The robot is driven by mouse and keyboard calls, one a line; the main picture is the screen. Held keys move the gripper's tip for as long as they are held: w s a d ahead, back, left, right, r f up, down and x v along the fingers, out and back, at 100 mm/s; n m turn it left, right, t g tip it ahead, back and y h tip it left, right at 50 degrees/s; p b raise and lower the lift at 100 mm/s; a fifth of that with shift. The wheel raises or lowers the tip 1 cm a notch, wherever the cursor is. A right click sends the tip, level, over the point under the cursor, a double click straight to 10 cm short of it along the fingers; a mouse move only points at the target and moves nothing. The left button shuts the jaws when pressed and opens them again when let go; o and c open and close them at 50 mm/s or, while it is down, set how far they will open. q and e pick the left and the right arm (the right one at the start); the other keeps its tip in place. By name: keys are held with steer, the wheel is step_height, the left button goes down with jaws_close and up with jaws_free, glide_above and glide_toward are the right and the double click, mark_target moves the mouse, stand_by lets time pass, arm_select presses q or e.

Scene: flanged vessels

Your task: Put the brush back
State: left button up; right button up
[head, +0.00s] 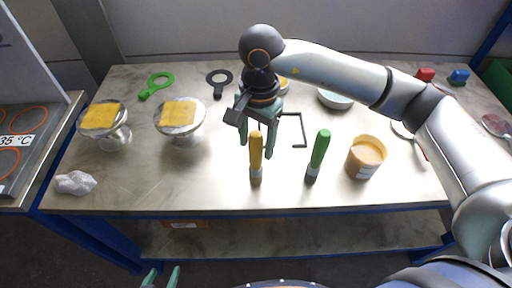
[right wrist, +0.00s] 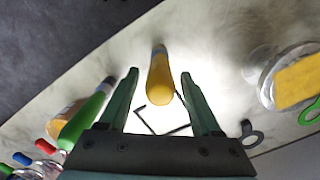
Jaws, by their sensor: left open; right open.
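A brush with a yellow handle (head: 256,148) and a grey lower end stands near the table's front edge. A similar brush with a green handle (head: 320,148) stands to its right, leaning slightly. My right gripper (head: 258,150) is open around the top of the yellow handle. In the right wrist view the yellow handle (right wrist: 160,82) lies between the open fingers (right wrist: 159,76), with a gap on both sides. The green handle (right wrist: 82,120) is outside them, at left. My left gripper (head: 164,275) is open and empty at the bottom of the head view, below the table's front edge.
A tub with beige contents (head: 366,157) stands right of the green brush. Two glass vessels with yellow squares on top (head: 180,113) (head: 102,117) stand at left. A black angled frame (head: 303,130) lies behind the brushes. A crumpled white piece (head: 75,183) lies front left.

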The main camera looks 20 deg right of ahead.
steer(key=r, duration=0.9)
steer(key=shift+w+d+r+b, duration=0.15)
steer(key=shift+d+r+b, duration=0.1)
steer(key=shift+b, duration=0.1)
